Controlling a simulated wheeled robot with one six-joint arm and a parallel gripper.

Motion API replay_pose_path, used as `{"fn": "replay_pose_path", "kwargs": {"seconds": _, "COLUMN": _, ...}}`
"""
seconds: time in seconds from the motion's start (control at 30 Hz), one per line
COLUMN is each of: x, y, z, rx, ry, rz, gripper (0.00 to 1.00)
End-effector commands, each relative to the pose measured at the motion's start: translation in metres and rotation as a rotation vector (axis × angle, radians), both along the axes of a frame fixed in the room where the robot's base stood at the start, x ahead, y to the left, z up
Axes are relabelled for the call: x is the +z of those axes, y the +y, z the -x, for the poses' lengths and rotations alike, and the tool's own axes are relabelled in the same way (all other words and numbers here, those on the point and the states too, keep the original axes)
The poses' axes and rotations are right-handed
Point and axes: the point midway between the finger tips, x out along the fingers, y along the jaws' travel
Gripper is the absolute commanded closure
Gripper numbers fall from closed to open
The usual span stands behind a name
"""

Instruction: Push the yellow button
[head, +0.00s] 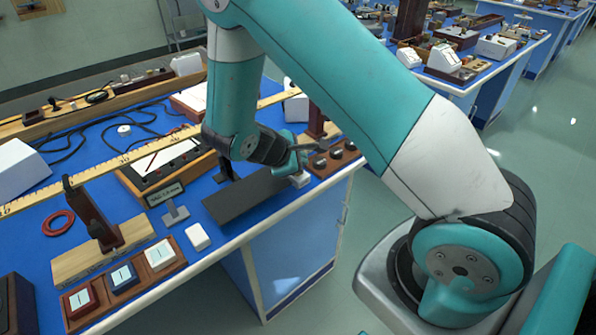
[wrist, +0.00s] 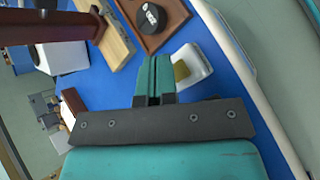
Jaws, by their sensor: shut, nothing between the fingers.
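A small white box (wrist: 194,66) with a dull yellow button (wrist: 181,71) on its face is beside my fingers in the wrist view. In the head view the white box (head: 300,180) shows just below my gripper (head: 291,163), near the bench's front edge; its button cannot be made out there. My gripper (wrist: 154,72) is shut and empty, its teal fingers together. In the wrist view the fingers overlap the left side of the box in the picture; I cannot tell whether they touch it.
A dark grey plate (head: 250,195) lies left of the white box. Red, blue and white square buttons (head: 122,277) sit at the lower left. A wooden ruler (head: 120,160) crosses the bench.

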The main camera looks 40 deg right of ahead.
Motion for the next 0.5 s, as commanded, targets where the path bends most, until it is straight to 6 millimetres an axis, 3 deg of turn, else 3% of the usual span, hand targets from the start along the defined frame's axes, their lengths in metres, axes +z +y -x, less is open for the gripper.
{"fn": "replay_pose_path", "kwargs": {"seconds": 0.5, "x": -0.0066, "y": 0.0, "z": 0.0004, "rx": 0.0, "ry": 0.002, "rz": 0.0, "gripper": 1.0}}
